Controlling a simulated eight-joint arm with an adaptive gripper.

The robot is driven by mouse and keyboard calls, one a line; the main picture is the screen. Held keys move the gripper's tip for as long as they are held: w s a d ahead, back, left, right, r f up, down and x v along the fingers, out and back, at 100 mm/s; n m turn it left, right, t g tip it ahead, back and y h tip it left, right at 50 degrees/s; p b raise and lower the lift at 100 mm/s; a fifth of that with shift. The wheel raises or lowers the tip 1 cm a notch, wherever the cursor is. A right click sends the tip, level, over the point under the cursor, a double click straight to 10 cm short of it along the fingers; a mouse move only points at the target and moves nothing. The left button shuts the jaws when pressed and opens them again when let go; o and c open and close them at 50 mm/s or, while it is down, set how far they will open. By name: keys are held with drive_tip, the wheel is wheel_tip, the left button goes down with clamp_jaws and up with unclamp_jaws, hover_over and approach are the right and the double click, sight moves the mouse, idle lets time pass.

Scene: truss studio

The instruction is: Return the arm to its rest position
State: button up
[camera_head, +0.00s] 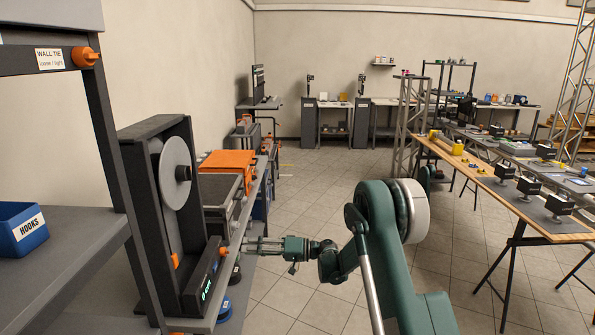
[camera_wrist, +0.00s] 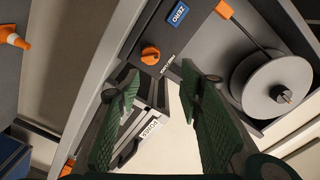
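My green arm (camera_head: 385,250) reaches in from the lower right in the head view. Its wrist extends level to the left. My gripper (camera_head: 247,246) points left, with its tips close to the front of a dark machine with a pale disc (camera_head: 176,172). I cannot tell whether the tips touch it. In the wrist view my gripper's two green fingers (camera_wrist: 160,72) stand well apart with nothing held between them. Beyond them is a dark panel with an orange knob (camera_wrist: 150,55) and a blue ZERO label (camera_wrist: 178,13).
A shelf at the left holds a blue HOOKS bin (camera_head: 22,229), below an orange WALL TIE knob (camera_head: 85,57). An orange case (camera_head: 227,161) lies behind the machine. A wooden table (camera_head: 500,187) with black devices stands at right. The tiled floor (camera_head: 310,195) between is clear.

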drive_tip(key=s+d+r+m+t+h, duration=0.2)
drive_tip(key=s+d+r+h, duration=0.3)
drive_tip(key=r, duration=0.6)
drive_tip(key=s+d+r+m+t+h+p, duration=0.1)
drive_tip(key=s+d+r+h, duration=0.1)
drive_tip(key=s+d+r, duration=0.35)
drive_tip(key=s+d+r+m+t+h, duration=0.1)
drive_tip(key=s+d+r+h, duration=0.1)
drive_tip(key=s+d, duration=0.55)
drive_tip(key=s+d+t+h, duration=0.1)
drive_tip(key=s+d+h, duration=0.2)
drive_tip(key=s+d, duration=0.4)
drive_tip(key=s+d+f+m+h, duration=0.1)
drive_tip(key=s+d+h, duration=0.2)
drive_tip(key=s+d, duration=0.5)
drive_tip(key=s+d+f+m+t+h+p, duration=0.1)
drive_tip(key=s+d+h, duration=0.2)
drive_tip(key=s+d, duration=0.5)
drive_tip(key=s, duration=1.1)
drive_tip(key=shift+s+d+f+t, duration=0.2)
drive_tip(key=shift+d+t, duration=0.05)
drive_tip(key=shift+t, duration=0.05)
